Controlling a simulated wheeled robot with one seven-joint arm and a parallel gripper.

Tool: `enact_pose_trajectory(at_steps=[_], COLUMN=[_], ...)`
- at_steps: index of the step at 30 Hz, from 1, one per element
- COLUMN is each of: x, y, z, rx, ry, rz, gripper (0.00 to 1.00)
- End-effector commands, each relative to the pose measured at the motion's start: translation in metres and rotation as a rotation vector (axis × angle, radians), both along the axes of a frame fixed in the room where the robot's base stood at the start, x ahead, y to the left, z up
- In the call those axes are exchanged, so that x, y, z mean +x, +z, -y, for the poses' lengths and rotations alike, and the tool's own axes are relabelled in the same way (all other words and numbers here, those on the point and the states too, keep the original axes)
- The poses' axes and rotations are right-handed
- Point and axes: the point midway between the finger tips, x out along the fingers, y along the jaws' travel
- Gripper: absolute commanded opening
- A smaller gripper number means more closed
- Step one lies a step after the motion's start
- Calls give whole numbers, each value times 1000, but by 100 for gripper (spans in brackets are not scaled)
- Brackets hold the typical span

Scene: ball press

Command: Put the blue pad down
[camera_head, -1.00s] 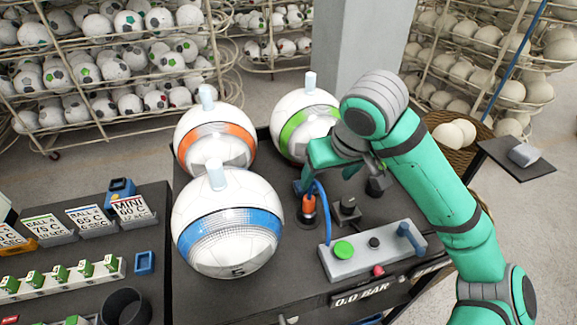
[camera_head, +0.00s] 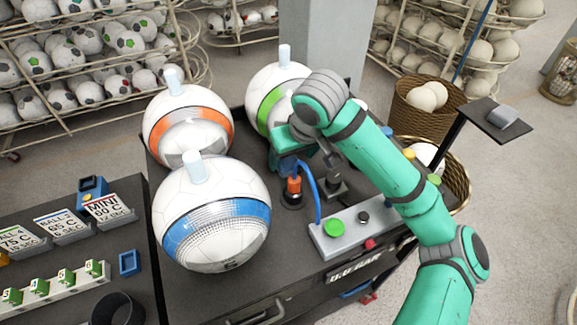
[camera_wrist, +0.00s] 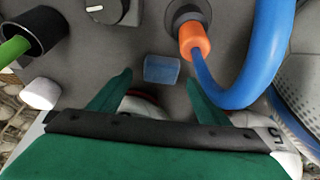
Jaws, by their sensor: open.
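A small blue pad (camera_wrist: 162,69) shows in the wrist view against the grey surface, just beyond and between my fingertips. My gripper (camera_wrist: 159,80) is open, with one green finger on each side, and the pad is not clamped. I cannot tell whether a fingertip touches it. In the head view my gripper (camera_head: 292,153) points down behind the orange nozzle (camera_head: 293,186), near the green-striped ball. A blue patch (camera_head: 288,167) shows just below it there; I cannot tell whether this is the pad.
A blue hose (camera_wrist: 262,60) curves from the orange nozzle close to the right finger. White balls with blue (camera_head: 212,232), orange (camera_head: 185,146) and green bands stand left of and behind my gripper. A grey control box (camera_head: 345,233) with a green button is in front.

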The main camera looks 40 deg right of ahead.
Motion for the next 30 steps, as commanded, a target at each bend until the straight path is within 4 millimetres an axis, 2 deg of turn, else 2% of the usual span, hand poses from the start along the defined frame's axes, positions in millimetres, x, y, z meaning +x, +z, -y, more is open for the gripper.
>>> enact_pose_trajectory(at_steps=[6, 15, 21, 23, 30], x=[9, 11, 11, 11, 12], y=[-24, -28, -28, -28, -27], z=[1, 1, 1, 1, 1], rx=[0, -1, -1, -1, -1], ry=[1, 2, 2, 2, 2], rz=[-1, 0, 0, 0, 1], gripper=[70, 70, 26, 23, 23])
